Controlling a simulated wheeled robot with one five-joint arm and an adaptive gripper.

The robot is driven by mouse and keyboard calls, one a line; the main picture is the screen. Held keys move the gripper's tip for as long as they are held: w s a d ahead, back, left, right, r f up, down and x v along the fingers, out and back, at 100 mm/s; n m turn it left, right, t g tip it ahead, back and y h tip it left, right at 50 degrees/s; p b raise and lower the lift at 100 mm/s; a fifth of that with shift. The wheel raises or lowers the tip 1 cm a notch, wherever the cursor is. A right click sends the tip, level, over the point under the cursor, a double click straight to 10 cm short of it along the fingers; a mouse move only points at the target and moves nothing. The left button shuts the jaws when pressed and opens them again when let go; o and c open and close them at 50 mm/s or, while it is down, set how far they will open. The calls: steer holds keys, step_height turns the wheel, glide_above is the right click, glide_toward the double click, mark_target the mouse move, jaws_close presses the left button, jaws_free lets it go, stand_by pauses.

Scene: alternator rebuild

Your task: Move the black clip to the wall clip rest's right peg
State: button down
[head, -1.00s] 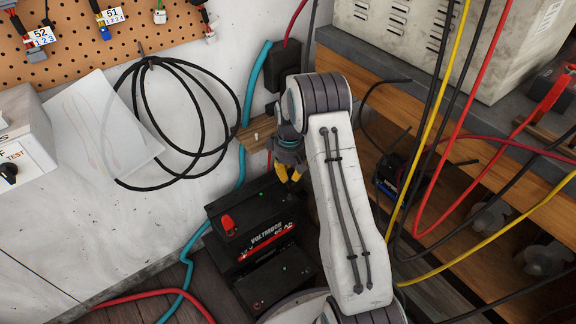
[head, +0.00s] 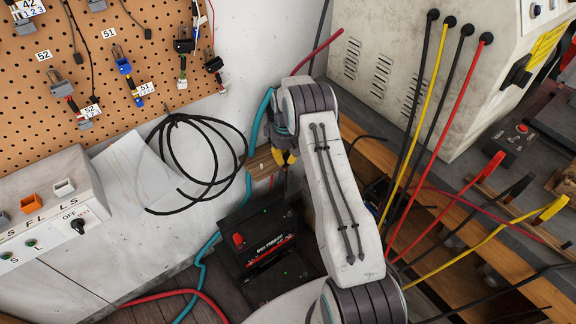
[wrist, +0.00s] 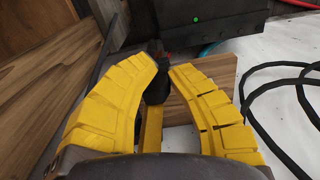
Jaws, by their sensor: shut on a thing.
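My gripper (head: 287,158) has yellow fingers and is by the wall, just right of the wooden wall clip rest (head: 259,166). In the wrist view my gripper (wrist: 160,75) is closed around a slim dark thing, which I take to be the black clip (wrist: 155,90). Only part of it shows between the fingertips. The clip rest's wooden board (wrist: 218,72) is behind the fingers, and I cannot tell whether the clip touches it. In the head view my arm and gripper hide the clip and the right side of the rest. The right peg cannot be made out.
A black battery (head: 262,238) stands below the rest. A coiled black cable (head: 200,165) hangs on the wall to the left, and a blue hose (head: 250,150) runs beside the rest. Cables from the tester box (head: 400,70) hang over the workbench at right.

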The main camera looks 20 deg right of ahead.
steer(key=w+r+n, duration=0.2)
steer(key=w+r+n+p, duration=0.1)
steer(key=w+n, duration=0.1)
steer(key=w+d+r+n, duration=0.1)
steer(key=r+n, duration=0.1)
steer(key=shift+w+r, duration=0.3)
steer(key=shift+w, duration=0.1)
steer(key=shift+s+f+n+t+b, duration=0.15)
steer(key=shift+f+n+b, duration=0.3)
steer(key=shift+n, duration=1.5)
steer(key=shift+w+f+n+t+b, duration=0.1)
steer(key=shift+f+n+b, duration=0.3)
steer(key=shift+n, duration=1.5)
steer(key=shift+s+f+n+t+b, duration=0.15)
steer(key=shift+f+n+b, duration=0.3)
steer(key=shift+n, duration=1.5)
steer(key=shift+f+b, duration=0.8)
steer(key=shift+f, duration=0.1)
steer(key=c, duration=1.2)
jaws_free()
steer(key=shift+r, duration=0.15)
